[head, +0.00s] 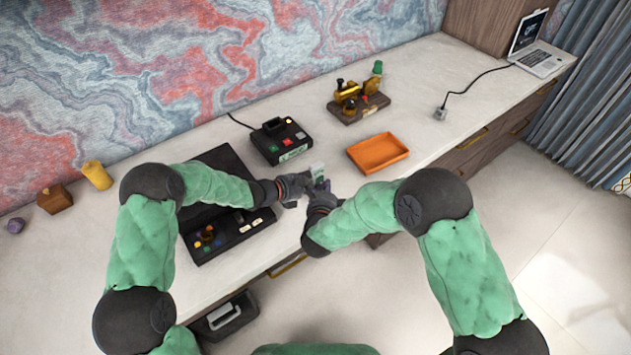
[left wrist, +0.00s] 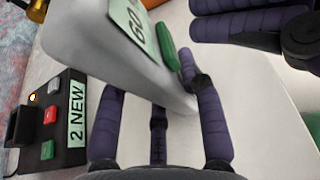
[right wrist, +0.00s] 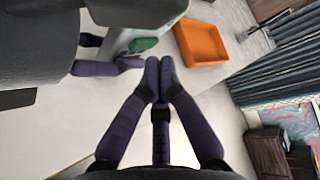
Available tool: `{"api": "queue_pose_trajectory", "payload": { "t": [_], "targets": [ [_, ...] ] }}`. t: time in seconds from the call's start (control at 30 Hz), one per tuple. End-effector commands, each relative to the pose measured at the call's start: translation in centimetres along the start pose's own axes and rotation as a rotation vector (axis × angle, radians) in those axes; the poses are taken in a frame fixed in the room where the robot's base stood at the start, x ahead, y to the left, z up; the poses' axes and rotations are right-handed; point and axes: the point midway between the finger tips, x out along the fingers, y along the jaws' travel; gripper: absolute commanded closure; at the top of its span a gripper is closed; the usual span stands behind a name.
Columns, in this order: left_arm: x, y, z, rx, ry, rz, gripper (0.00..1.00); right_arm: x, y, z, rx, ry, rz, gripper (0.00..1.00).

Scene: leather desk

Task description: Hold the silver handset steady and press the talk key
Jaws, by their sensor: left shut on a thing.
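The silver handset (head: 317,170) is held above the desk in the head view. In the left wrist view the handset (left wrist: 85,45) is tilted, with a pale green label reading "GO" in part and a green key (left wrist: 169,46). My left gripper (head: 296,187) is shut on the handset's lower part. The right wrist view shows the handset's side (right wrist: 117,42) and the green key (right wrist: 143,44). My right gripper (right wrist: 159,62) is shut and empty, its fingertips together close to the key, with a small gap seeming to remain. I cannot tell which key is the talk key.
A black box (head: 270,150) with red and green buttons, labelled "2 NEW", stands behind the grippers. An orange tray (head: 402,154) lies to the right. A black console (head: 190,249) lies under my left arm. A brass model (head: 347,112) stands at the back.

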Motion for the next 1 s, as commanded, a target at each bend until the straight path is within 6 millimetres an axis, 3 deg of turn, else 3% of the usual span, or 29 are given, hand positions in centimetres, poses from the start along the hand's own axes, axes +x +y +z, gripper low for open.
{"api": "queue_pose_trajectory", "payload": {
  "t": [0.27, 1.0],
  "targets": [
    [0.0, -0.1, -0.1, -0.001, 0.001, -0.001, 1.00, -0.1, 0.0, -0.1, 0.000, 0.000, 0.000, 1.00],
    [0.0, 0.0, -0.1, -0.001, 0.001, -0.001, 1.00, -4.1, 0.0, -4.2, 0.000, 0.000, 0.000, 1.00]
  ]
}}
